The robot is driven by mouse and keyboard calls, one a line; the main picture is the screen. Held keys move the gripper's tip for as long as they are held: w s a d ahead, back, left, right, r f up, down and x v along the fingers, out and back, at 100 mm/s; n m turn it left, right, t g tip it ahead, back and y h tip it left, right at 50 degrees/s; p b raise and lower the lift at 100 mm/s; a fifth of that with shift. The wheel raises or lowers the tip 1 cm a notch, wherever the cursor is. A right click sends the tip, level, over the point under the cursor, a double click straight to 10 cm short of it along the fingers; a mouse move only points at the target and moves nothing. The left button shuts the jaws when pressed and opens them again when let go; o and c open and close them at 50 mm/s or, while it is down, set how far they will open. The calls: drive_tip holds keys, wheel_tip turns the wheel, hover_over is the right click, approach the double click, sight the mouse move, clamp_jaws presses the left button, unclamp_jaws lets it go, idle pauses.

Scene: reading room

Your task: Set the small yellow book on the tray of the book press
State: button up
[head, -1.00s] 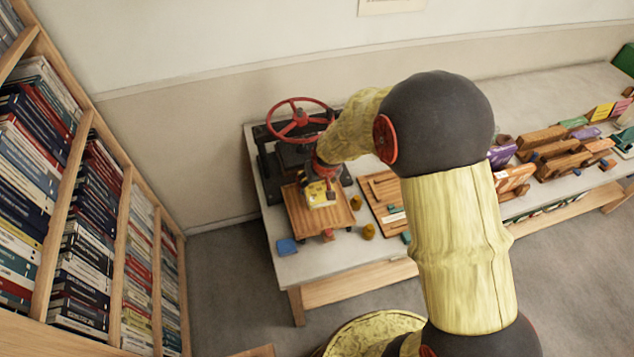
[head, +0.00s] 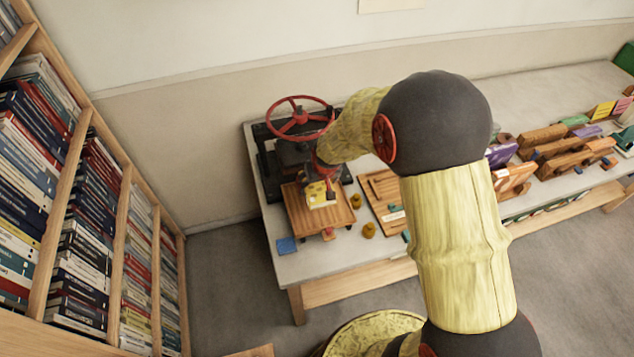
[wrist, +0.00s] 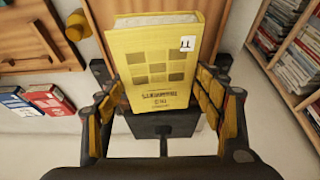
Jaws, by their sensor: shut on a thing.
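The small yellow book (wrist: 160,65) is between the fingers of my gripper (wrist: 160,110) in the wrist view, and the gripper is shut on it. In the head view the yellow book (head: 319,194) shows over the wooden tray (head: 298,214) of the book press. Whether the book touches the tray cannot be told. My gripper (head: 326,172) is above the tray, partly hidden by my arm. The black book press with a red handwheel (head: 300,118) stands behind the tray at the table's left end. In the wrist view, a strip of wood (wrist: 83,12) shows beside the book.
Wooden racks and books (head: 550,150) fill the table's right part. Bookshelves (head: 80,220) stand at the left.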

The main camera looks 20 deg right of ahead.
drive_tip(key=shift+f+b, duration=0.55)
drive_tip(key=shift+f, duration=0.35)
drive_tip(key=shift+f, duration=0.25)
drive_tip(key=shift+f+b, duration=0.35)
drive_tip(key=shift+b, duration=0.1)
drive_tip(key=shift+f+b, duration=1.15)
drive_tip(key=shift+f, duration=0.5)
idle(1.7)
drive_tip(key=o, duration=1.4)
drive_tip(key=shift+r+p, duration=2.85)
drive_tip(key=shift+r, duration=1.65)
